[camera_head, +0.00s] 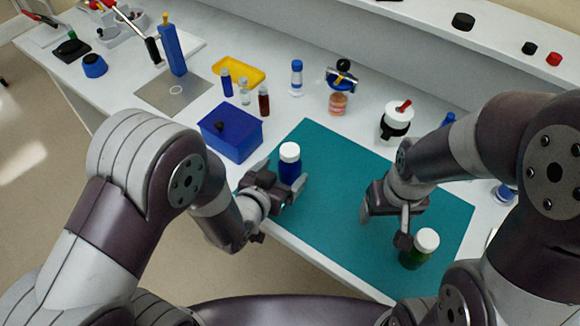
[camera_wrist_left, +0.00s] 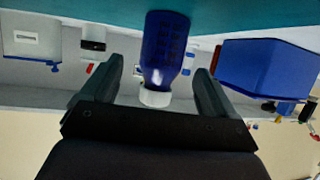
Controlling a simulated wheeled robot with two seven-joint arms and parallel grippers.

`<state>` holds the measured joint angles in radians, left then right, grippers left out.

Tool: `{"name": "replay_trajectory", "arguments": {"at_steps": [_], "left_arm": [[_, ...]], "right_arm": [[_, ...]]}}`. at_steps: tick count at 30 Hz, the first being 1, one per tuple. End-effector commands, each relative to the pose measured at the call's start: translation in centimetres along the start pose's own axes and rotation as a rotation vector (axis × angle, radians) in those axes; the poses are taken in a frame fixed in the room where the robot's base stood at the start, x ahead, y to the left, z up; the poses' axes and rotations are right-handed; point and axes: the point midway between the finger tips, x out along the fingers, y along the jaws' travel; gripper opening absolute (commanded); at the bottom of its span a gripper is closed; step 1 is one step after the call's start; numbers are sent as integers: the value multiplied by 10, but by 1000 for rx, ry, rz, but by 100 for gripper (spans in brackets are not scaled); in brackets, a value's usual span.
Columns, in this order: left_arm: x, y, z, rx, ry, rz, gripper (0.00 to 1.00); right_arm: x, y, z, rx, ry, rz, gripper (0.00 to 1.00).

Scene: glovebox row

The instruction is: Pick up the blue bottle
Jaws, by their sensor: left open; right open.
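The blue bottle (camera_head: 289,168) with a white cap stands upright on the teal mat (camera_head: 335,165), near its left edge. My left gripper (camera_head: 288,187) is open, low over the mat, with its fingers at the bottle. In the left wrist view the blue bottle (camera_wrist_left: 165,52) appears between the two spread fingers of my left gripper (camera_wrist_left: 160,85), with a visible gap on each side. My right gripper (camera_head: 385,228) is open and empty above the right part of the mat, beside a green bottle (camera_head: 418,250) with a white cap.
A blue box (camera_head: 232,135) stands just left of the mat, close to my left gripper. Behind are small vials (camera_head: 245,90), a yellow tray (camera_head: 238,70), a pink jar (camera_head: 338,103) and a white-and-black container (camera_head: 396,122). The mat's middle is clear.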

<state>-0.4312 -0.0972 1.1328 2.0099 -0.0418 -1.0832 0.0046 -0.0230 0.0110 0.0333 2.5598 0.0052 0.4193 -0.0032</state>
Motion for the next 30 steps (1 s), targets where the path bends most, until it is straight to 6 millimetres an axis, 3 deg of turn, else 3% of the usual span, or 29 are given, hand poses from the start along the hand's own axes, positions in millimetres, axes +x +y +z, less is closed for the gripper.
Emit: {"name": "replay_trajectory", "arguments": {"at_steps": [7,15,17,21,30], "left_arm": [[43,-2,1,0,-1,0,88],[50,-2,1,0,-1,0,88],[50,-2,1,0,-1,0,72],[49,-2,0,0,-1,0,28],[49,-2,-1,0,0,0,28]], "right_arm": [[-2,0,0,0,0,0,74],[-1,0,0,0,0,0,74],[-1,0,0,0,0,0,74],[-1,0,0,0,0,0,74],[-2,0,0,0,0,0,74]]}}
